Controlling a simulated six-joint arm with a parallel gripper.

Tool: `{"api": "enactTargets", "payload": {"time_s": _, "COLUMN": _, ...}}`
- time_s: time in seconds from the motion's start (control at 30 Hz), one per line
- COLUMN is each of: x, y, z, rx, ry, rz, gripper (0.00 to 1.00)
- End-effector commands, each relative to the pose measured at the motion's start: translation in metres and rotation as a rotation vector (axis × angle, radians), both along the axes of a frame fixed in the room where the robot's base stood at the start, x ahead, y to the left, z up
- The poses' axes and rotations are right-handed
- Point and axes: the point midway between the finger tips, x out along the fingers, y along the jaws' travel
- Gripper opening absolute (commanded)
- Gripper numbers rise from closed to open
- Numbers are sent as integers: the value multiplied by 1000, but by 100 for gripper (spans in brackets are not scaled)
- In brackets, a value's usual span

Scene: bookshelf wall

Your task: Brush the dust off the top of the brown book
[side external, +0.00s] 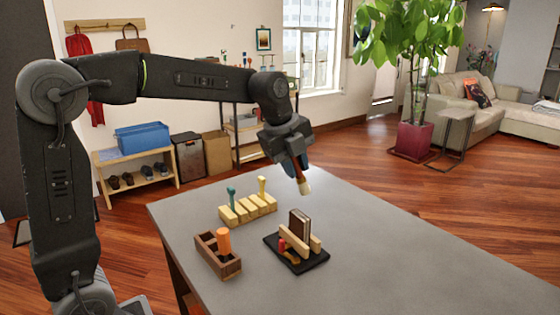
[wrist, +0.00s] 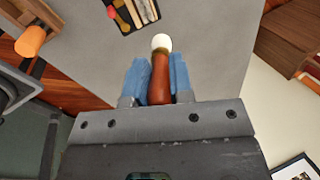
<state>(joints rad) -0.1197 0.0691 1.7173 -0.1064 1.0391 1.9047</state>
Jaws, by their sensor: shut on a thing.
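My gripper (side external: 293,160) is shut on a brush (side external: 303,182) with a reddish-brown handle and a pale tip. In the wrist view the brush (wrist: 159,85) sits between the blue fingers, its white tip pointing away from the gripper. The brown book (side external: 300,224) stands upright in a black-based holder (side external: 298,264) with light wooden rails. The brush tip is above the book, apart from it. The holder (wrist: 150,24) is only partly in the wrist view, at the top edge. Dust on the book is too small to tell.
A brown wooden box (side external: 232,268) with an orange cylinder (side external: 223,241) stands left of the holder. Behind it is a light wooden block rack (side external: 240,214) with a teal and a yellow item upright in it. The right part of the grey table (side external: 400,262) is clear.

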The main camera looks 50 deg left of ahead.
Motion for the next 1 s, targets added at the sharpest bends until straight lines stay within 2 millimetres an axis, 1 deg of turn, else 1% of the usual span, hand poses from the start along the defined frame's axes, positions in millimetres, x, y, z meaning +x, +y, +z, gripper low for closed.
{"api": "enactTargets", "payload": {"time_s": 0.3, "x": -1, "y": 1, "z": -32, "rx": 1, "ry": 3, "rz": -1, "gripper": 0}}
{"api": "enactTargets", "payload": {"time_s": 0.5, "x": -1, "y": 1, "z": -48, "rx": 0, "ry": 2, "rz": 0, "gripper": 0}}
{"api": "enactTargets", "payload": {"time_s": 0.7, "x": 0, "y": 1, "z": -54, "rx": 0, "ry": 0, "rz": 0, "gripper": 0}}
{"api": "enactTargets", "payload": {"time_s": 1.0, "x": 0, "y": 1, "z": -54, "rx": 0, "ry": 1, "rz": -1, "gripper": 0}}
